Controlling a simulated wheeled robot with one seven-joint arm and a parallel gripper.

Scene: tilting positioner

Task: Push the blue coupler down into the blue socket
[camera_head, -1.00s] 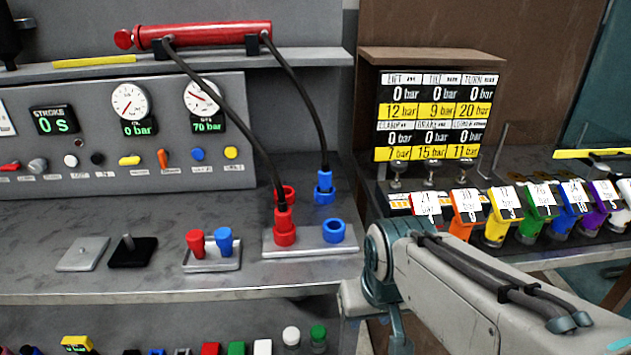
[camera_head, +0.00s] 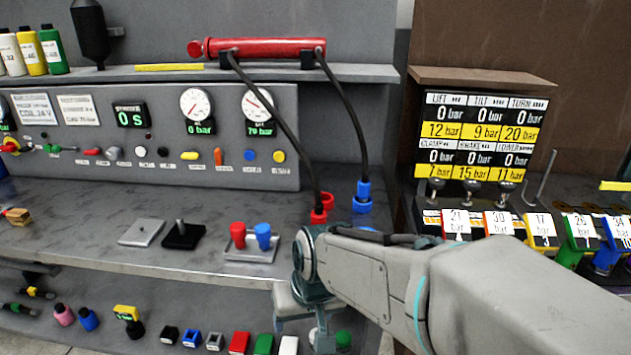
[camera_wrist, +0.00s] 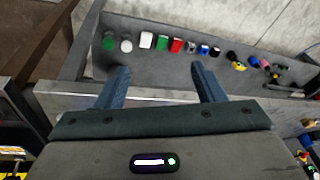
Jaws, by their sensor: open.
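The blue coupler (camera_head: 362,197) stands upright at the back right of the bench, on the end of a black hose; a blue ring shows around its foot. I cannot tell how deep it sits. A second blue ring (camera_head: 368,229), in front of it, is mostly hidden behind my arm. My gripper is in front of the bench edge, below the couplers and apart from them. In the wrist view my gripper (camera_wrist: 162,86) is open and empty, with its two fingers spread above the lower shelf.
The red coupler (camera_head: 319,212) stands left of the blue one on the other hose. A small plate with red and blue levers (camera_head: 251,240) is left of my arm. Several blocks and bottles line the lower shelf (camera_head: 190,352). Coloured bar-labelled units (camera_head: 500,225) stand right.

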